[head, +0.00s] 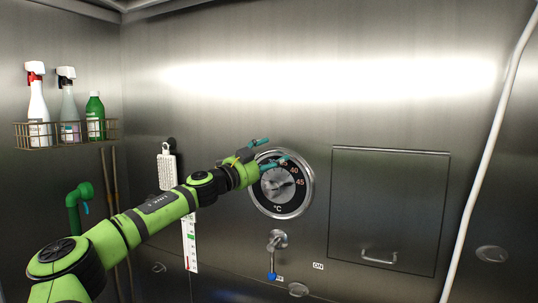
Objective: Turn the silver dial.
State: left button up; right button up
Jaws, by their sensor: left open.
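The silver dial (277,188) is on the steel back wall, right of centre. It has a shiny round rim, a silver centre and a black ring with pale numbers and "°C". My left gripper (275,151) is at the dial's upper left, with its teal fingers spread apart and nothing between them. The gripper hides the upper-left part of the dial. I cannot tell whether a finger touches it. My right gripper is out of view.
A small tap with a blue-tipped lever (271,276) is below the dial. A hatch with a handle (380,258) is to the right. A pale hose (490,150) runs down the right side. A wire rack (60,134) with bottles hangs at the left.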

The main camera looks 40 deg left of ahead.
pick_arm(q)
jog(key=shift+s+r, duration=0.1)
jog(key=shift+r, duration=0.45)
jog(key=shift+d, duration=0.1)
jog(key=shift+o, duration=0.2)
